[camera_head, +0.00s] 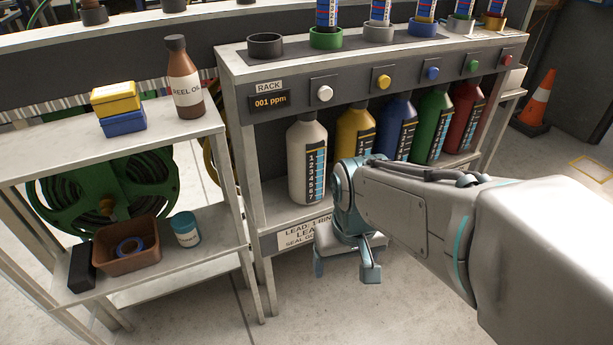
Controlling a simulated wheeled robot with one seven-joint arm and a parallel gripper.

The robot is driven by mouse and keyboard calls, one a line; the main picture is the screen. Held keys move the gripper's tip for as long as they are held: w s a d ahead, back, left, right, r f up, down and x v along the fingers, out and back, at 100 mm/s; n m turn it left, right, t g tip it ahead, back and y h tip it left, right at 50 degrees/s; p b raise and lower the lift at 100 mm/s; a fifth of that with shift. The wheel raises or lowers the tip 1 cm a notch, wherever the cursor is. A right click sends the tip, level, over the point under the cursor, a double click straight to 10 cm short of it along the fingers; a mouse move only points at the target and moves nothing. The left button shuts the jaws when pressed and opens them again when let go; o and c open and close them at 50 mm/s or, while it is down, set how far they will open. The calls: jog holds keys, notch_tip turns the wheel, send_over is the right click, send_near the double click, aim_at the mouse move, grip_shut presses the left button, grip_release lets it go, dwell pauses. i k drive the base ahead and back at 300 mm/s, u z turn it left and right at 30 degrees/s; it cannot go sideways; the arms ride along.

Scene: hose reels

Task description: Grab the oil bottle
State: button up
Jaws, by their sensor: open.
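The oil bottle (185,82) is brown with a dark cap and a white label reading "REEL OIL". It stands upright on the top shelf of the left stand (165,130), near the back right corner. My gripper (345,272) is in front of the rack, low and to the right of the bottle. Its two fingers point down and are apart, with nothing visible between them. The gripper and bottle are well apart, and nothing hides the bottle.
Yellow and blue boxes (116,108) are stacked left of the bottle. The rack (233,95) stands close on its right, holding several coloured bottles. Below are a green hose reel (62,205), a brown bin (128,262) and a small jar (186,230). An orange cone (538,98) stands far right.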

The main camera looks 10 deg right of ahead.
aim_at(183, 78)
jog(key=z, duration=2.15)
jog(key=k, duration=1.15)
jog(key=u, duration=1.9)
